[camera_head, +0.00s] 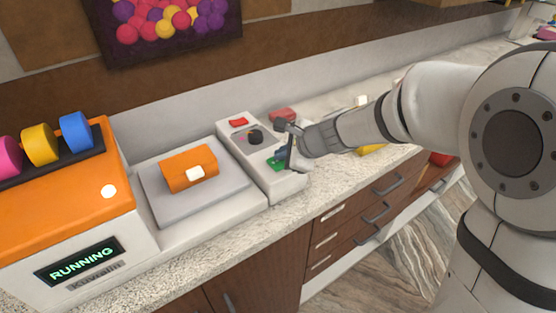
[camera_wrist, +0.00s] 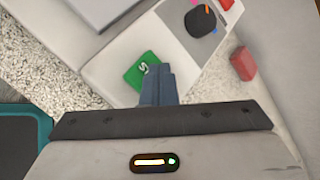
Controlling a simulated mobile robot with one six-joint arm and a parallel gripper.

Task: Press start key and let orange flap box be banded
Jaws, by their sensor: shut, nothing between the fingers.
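The orange flap box (camera_head: 187,168) with a pale patch on its front sits on the grey plate (camera_head: 165,210) of the banding machine. The machine's display (camera_head: 80,260) reads "RUNNING". The green start key (camera_wrist: 145,72) lies on the white control panel (camera_wrist: 110,72), partly hidden by my fingers in the wrist view. In the head view the start key (camera_head: 276,162) shows beside my fingertips. My gripper (camera_head: 290,162) is shut and empty, its tips down at the key's edge. I cannot tell whether they touch it.
The control panel also has a black knob (camera_head: 255,136) and a red button (camera_head: 238,122). A red block (camera_head: 283,115) stands behind the panel. Pink, yellow and blue (camera_head: 76,131) rolls top the orange housing at left. Drawers with handles (camera_head: 376,213) front the counter.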

